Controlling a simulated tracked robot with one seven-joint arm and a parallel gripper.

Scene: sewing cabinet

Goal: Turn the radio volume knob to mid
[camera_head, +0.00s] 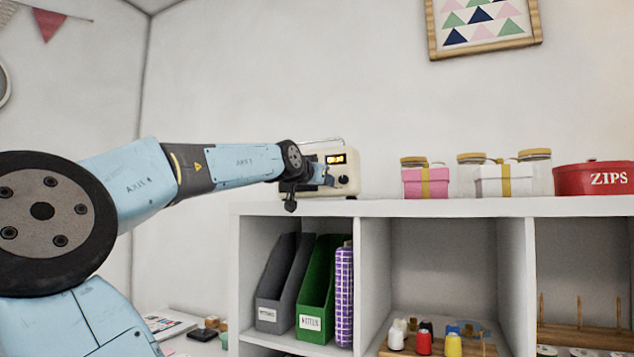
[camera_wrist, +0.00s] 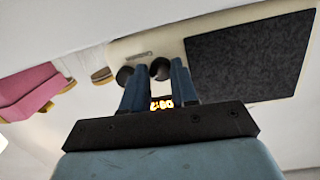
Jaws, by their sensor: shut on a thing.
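The cream radio (camera_head: 316,190) stands on top of the white shelf unit, with a lit orange display (camera_head: 336,159). It also shows tilted in the wrist view (camera_wrist: 150,42), with a dark speaker panel (camera_wrist: 250,58). My gripper (camera_head: 328,176) is at the radio's front. In the wrist view its blue fingers (camera_wrist: 157,67) straddle a dark round knob (camera_wrist: 160,69) and are shut on it. A second dark knob (camera_wrist: 125,74) sits to the left, beside the left finger. I cannot tell from any label which knob is volume, and no pointer mark is readable.
To the radio's right on the shelf top stand a pink box (camera_head: 425,183), a white box (camera_head: 492,182), glass jars (camera_head: 535,172) and a red ZIPS tin (camera_head: 594,178). The shelf top between radio and pink box is clear. File holders (camera_head: 315,290) stand below.

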